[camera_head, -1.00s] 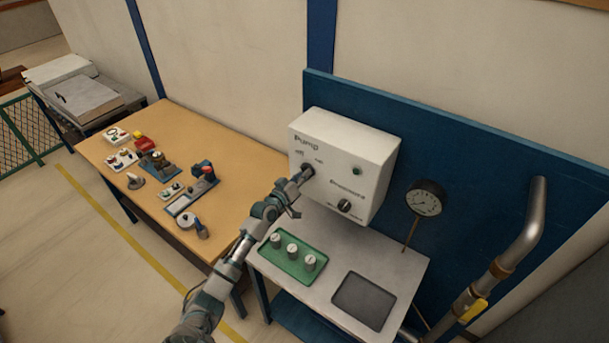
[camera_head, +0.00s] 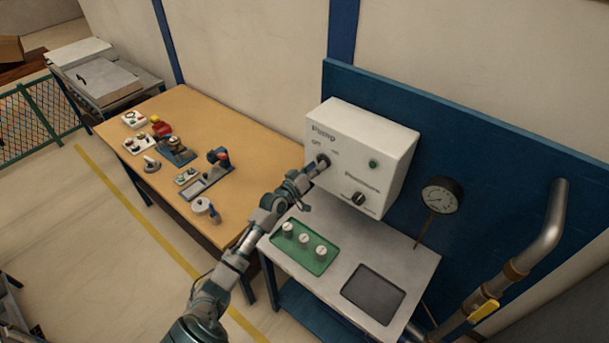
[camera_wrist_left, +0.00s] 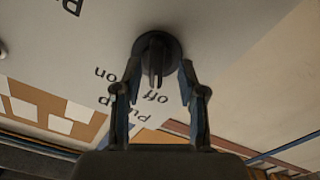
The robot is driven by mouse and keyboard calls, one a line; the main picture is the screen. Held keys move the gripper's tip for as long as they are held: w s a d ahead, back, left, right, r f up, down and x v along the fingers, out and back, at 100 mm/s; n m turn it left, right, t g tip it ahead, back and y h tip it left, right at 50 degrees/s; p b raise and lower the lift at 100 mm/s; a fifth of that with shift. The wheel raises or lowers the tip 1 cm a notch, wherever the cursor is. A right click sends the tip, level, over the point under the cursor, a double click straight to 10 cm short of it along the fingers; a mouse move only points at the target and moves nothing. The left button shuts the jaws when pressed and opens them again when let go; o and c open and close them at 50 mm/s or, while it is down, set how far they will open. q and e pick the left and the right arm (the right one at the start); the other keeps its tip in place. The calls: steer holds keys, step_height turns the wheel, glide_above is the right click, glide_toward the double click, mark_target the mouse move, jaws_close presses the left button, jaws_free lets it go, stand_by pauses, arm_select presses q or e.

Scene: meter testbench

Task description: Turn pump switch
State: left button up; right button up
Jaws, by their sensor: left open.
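The white control box (camera_head: 366,150) with "Pump" lettering is mounted on a blue panel. The black pump switch (camera_wrist_left: 157,58) is a round knob with a raised grip bar, and it shows ahead of my left gripper in the wrist view. My left gripper (camera_wrist_left: 157,80) is open, its two fingers on either side of the knob's lower part; I cannot tell whether they touch it. In the head view, my left gripper (camera_head: 316,168) is at the box's front and partly covers the pump switch (camera_head: 323,160). My right gripper is not in view.
A second black knob (camera_head: 359,199) and a green lamp (camera_head: 373,163) are on the box. Below stands a grey table (camera_head: 345,250) with a green tray (camera_head: 277,250) of several weights. A gauge (camera_head: 441,195), a pipe (camera_head: 545,235) and a wooden table (camera_head: 245,140) with parts are nearby.

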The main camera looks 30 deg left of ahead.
arm_select(q)
steer(key=s+a, duration=0.1)
steer(key=s, duration=0.9)
steer(key=shift+s, duration=0.2)
